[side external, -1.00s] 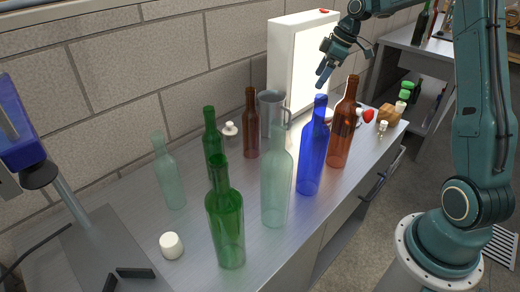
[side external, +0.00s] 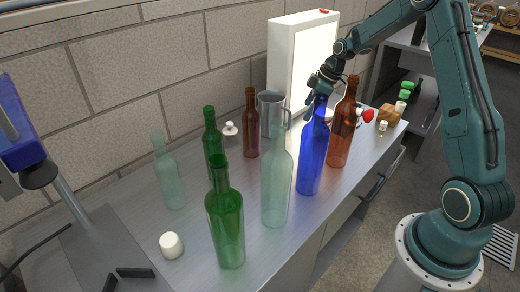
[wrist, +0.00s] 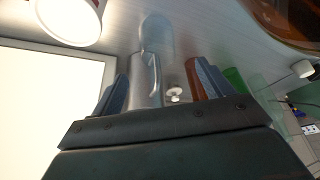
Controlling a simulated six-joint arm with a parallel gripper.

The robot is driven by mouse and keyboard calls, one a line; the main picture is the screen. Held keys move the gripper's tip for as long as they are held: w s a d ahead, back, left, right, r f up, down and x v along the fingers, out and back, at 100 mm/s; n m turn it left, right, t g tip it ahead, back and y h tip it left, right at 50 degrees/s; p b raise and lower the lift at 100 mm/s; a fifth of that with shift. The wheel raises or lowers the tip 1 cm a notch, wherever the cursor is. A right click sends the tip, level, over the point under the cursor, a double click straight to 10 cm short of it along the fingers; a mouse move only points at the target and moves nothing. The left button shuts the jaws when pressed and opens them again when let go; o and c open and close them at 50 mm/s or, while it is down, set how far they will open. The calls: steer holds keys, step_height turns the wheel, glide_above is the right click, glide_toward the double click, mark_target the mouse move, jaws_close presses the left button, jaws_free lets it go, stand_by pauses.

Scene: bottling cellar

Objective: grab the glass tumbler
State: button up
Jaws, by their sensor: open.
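A clear, pale glass shape (wrist: 157,36), which looks like the tumbler, shows at the top centre of the wrist view on the bench top. I cannot make it out in the side view, where bottles and my gripper cover that area. My gripper (side external: 311,100) is low behind the blue bottle's neck, partly hidden by it. In the wrist view my gripper (wrist: 160,72) is open, its two fingers wide apart. The tumbler lies beyond the fingertips, roughly in line with the gap. Nothing is held.
A grey metal jug (wrist: 146,82) shows between the fingers, by the tumbler. The blue bottle (side external: 311,160) and amber bottle (side external: 342,130) stand close to my gripper. A lit white panel (side external: 303,65) stands behind. A white cup (wrist: 70,18) is at the wrist view's upper left.

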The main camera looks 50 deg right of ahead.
mark_target(300, 123)
steer(key=shift+x, duration=1.25)
steer(key=shift+x, duration=2.6)
steer(key=shift+d, duration=0.15)
steer(key=c, duration=1.1)
step_height(300, 123, up, 20)
steer(key=shift+r, duration=0.1)
